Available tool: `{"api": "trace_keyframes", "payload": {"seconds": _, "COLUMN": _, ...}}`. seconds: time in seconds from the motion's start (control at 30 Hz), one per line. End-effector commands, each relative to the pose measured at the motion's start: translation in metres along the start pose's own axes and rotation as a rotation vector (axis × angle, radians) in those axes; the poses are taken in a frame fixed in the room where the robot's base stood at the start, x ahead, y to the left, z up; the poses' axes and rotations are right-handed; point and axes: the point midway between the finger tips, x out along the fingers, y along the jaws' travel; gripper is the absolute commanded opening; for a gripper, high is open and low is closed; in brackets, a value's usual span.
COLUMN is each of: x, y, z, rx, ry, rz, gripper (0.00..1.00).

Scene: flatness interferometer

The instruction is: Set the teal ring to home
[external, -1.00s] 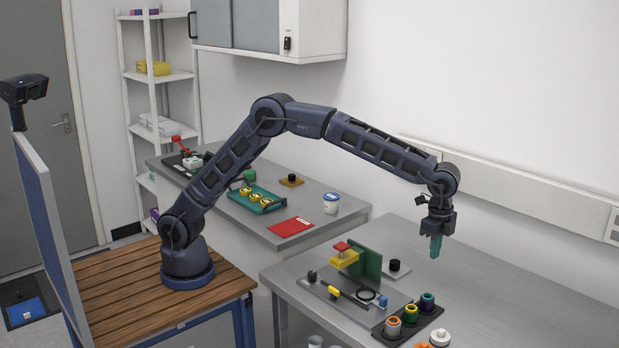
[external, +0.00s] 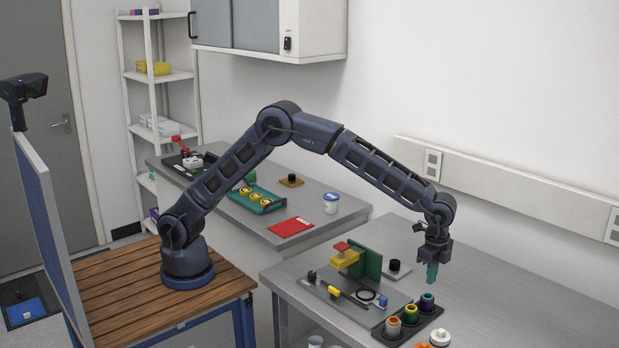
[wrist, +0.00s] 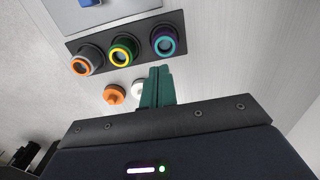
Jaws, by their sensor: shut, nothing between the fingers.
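A black holder (external: 408,333) on the near bench carries three round pieces in a row. The one at its right end is purple with a teal ring (external: 427,298); the teal ring also shows in the wrist view (wrist: 165,46). Beside it are a green piece with a yellow ring (external: 411,313) and a grey piece with an orange ring (external: 393,327). My gripper (external: 431,281) has teal fingers, shut and empty, pointing down. It is apart from the purple piece, above it in the external view. The wrist view shows the fingers (wrist: 157,75) just below the teal ring in the picture.
A white knob (external: 440,337) and an orange knob (wrist: 114,94) lie close by the holder. A grey plate with a green upright block (external: 371,262), a yellow block with a red top (external: 344,257) and small parts is behind it. The bench to the right is clear.

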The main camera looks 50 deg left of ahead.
Motion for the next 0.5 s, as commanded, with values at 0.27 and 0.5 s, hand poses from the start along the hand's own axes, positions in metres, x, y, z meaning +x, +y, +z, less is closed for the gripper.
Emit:
{"api": "trace_keyframes", "payload": {"seconds": 0.27, "x": 0.042, "y": 0.0, "z": 0.0, "rx": -0.001, "ry": -0.001, "rz": 0.001, "gripper": 0.0}}
{"api": "trace_keyframes", "payload": {"seconds": 0.5, "x": 0.054, "y": 0.0, "z": 0.0, "rx": 0.0, "ry": 0.001, "rz": 0.0, "gripper": 0.0}}
